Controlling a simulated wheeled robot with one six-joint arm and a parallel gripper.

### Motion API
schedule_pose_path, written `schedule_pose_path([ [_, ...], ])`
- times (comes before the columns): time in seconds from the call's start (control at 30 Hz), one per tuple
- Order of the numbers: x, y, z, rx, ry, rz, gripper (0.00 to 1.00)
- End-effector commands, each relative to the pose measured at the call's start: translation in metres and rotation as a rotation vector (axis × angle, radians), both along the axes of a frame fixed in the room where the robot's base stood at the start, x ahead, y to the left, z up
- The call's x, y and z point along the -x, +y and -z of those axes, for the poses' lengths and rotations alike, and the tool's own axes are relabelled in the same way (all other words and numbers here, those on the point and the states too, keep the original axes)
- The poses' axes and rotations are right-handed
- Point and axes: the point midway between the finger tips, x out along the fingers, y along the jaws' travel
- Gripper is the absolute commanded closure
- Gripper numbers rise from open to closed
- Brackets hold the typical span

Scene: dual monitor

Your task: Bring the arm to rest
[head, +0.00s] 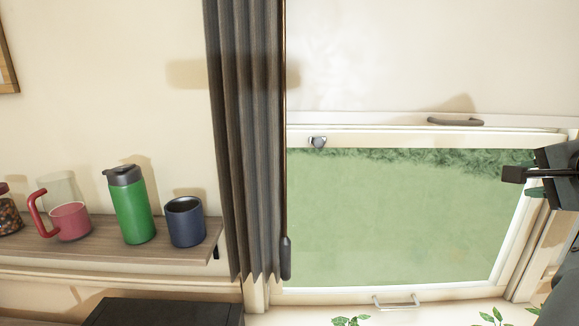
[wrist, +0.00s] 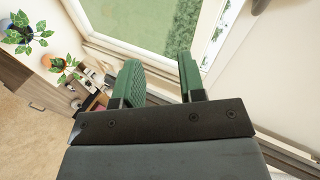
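My gripper (head: 528,183) reaches in from the right edge of the head view, in front of the right side of the window. In the wrist view my gripper (wrist: 160,78) shows two green fingers standing apart with nothing between them. It is open and empty. Beyond the fingers are the window's white frame and the sill. Most of my arm is outside the head view.
The window (head: 400,215) has a white frame and a handle (head: 396,302) at its bottom. A grey curtain (head: 245,140) hangs left of it. A wooden shelf (head: 110,262) holds a green tumbler (head: 130,208), a navy cup (head: 186,224) and a pink mug (head: 70,222). Potted plants (wrist: 60,65) stand below.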

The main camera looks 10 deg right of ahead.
Motion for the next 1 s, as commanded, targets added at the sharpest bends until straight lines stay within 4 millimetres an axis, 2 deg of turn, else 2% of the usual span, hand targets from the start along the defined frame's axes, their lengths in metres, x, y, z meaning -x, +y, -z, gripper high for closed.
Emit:
schedule_pose_path([
  [0.03, -0.005, 0.008, 0.033, 0.024, 0.095, -0.030, 0.63],
  [0.17, -0.017, 0.045, 0.112, 0.133, 0.345, -0.179, 0.63],
  [0.27, -0.023, 0.091, 0.171, 0.252, 0.531, -0.363, 0.63],
  [0.3, -0.023, 0.112, 0.195, 0.308, 0.599, -0.454, 0.63],
  [0.4, -0.017, 0.164, 0.244, 0.465, 0.735, -0.684, 0.63],
  [0.5, -0.007, 0.207, 0.279, 0.602, 0.809, -0.878, 0.63],
  [0.6, 0.003, 0.241, 0.300, 0.699, 0.834, -1.025, 0.63],
  [0.73, 0.009, 0.275, 0.309, 0.773, 0.810, -1.149, 0.63],
  [0.9, 0.009, 0.299, 0.304, 0.829, 0.762, -1.223, 0.63],
  [1.0, 0.009, 0.305, 0.304, 0.837, 0.755, -1.241, 0.63],
])
